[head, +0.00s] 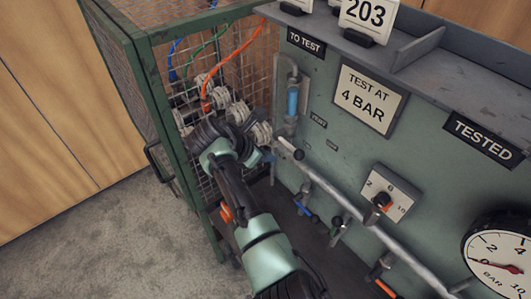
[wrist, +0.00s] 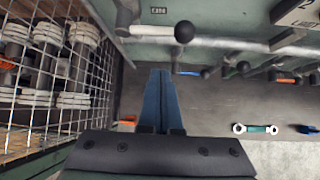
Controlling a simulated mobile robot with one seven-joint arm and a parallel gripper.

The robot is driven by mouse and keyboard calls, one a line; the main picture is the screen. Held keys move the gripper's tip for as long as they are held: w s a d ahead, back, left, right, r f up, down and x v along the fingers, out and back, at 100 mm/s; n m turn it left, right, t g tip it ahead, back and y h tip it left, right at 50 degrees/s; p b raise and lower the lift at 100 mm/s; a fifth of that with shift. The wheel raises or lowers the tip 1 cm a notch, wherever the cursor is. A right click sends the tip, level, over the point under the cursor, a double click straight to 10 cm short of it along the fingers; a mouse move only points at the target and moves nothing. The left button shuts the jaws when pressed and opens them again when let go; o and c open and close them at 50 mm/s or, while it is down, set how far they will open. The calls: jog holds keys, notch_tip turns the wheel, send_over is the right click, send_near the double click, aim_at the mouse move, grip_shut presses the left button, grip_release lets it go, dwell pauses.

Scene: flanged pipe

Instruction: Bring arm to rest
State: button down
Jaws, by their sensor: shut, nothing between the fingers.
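My gripper (wrist: 159,78) shows in the wrist view with its two blue fingers pressed together and nothing between them. In the head view my arm reaches up from the bottom middle, and my gripper (head: 267,157) is partly hidden by the dark wrist, beside the mesh cage and near the left end of the grey pipe rail (head: 345,203). In the wrist view the fingers point toward the green panel, below a black ball knob (wrist: 184,32). I cannot tell the exact gap between fingers and rail.
A green-framed mesh cage (head: 143,75) stands at left, with flanged pipe pieces (head: 238,112) and coloured hoses inside. The test panel (head: 330,130) carries a selector dial (head: 383,200) and a gauge (head: 498,262). A double-ended wrench (wrist: 255,128) lies low on the right in the wrist view.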

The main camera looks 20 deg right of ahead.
jog(key=shift+s+a+r, duration=0.2)
jog(key=shift+a+r, duration=0.15)
jog(key=shift+r, duration=0.05)
jog(key=w+a+r+m+t+y, duration=0.3)
jog(key=w+a+r+m+t, duration=0.3)
jog(key=a+r, duration=0.7)
jog(key=a+r+m+t+y, duration=0.25)
jog(key=r+t, duration=0.25)
jog(key=r, duration=0.8)
jog(key=s+a+r+m+t+y, duration=0.1)
jog(key=s+r+m+t, duration=0.25)
jog(key=r, duration=0.45)
jog(key=s+a+r+m+t+y, duration=0.1)
jog(key=s+a+r+m+t, duration=0.15)
jog(key=s+r, duration=0.45)
jog(key=s+d+r+m+t, duration=0.2)
jog(key=s+r+m+t, duration=0.4)
jog(key=s+r, duration=0.9)
jog(key=shift+s+d+m+t, duration=0.15)
jog(key=shift+d+m+t, duration=0.25)
jog(key=shift+m, duration=0.15)
